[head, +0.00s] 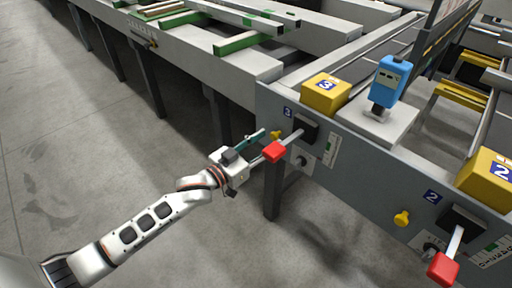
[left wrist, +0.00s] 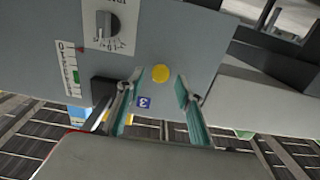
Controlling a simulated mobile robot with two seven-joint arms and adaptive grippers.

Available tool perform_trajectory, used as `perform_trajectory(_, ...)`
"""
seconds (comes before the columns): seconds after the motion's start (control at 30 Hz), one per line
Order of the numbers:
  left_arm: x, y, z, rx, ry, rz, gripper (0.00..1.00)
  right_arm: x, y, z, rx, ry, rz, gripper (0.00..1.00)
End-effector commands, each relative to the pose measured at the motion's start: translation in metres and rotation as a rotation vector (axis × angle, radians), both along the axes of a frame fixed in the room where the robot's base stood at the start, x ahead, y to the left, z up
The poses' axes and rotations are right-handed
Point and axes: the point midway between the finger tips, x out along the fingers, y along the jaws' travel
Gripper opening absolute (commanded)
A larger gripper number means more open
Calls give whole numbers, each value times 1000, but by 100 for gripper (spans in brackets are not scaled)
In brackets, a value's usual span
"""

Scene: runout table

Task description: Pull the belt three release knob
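The belt three release knob is the small round yellow knob (head: 275,134) on the grey panel, just below and left of the blue "3" label (head: 287,112). In the left wrist view the knob (left wrist: 160,73) appears between the tips of my spread fingers, near the label (left wrist: 143,102). My left gripper (head: 258,145) is open and empty, with its fingers pointing at the panel. A gap shows on both sides of the knob; I cannot tell how far the tips reach around it. My right gripper is not in view.
A red-handled lever (head: 274,151) sticks out close beside my left gripper. A dial (head: 302,160) sits below it. Belt two's yellow knob (head: 401,218) and red lever (head: 444,269) are further right. A blue device (head: 391,80) stands on the table. The floor at left is clear.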

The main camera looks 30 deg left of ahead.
Motion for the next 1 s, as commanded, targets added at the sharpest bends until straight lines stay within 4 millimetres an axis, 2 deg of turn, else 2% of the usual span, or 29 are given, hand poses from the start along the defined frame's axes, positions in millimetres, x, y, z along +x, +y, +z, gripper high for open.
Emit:
perform_trajectory(0.6, -95, 35, -2, 1, 4, 0, 36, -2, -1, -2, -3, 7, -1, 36)
perform_trajectory(0.8, -109, 40, -1, 1, 2, 0, 36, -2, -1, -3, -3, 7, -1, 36)
perform_trajectory(1.0, -111, 40, -1, 1, 2, 0, 36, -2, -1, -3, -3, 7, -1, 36)
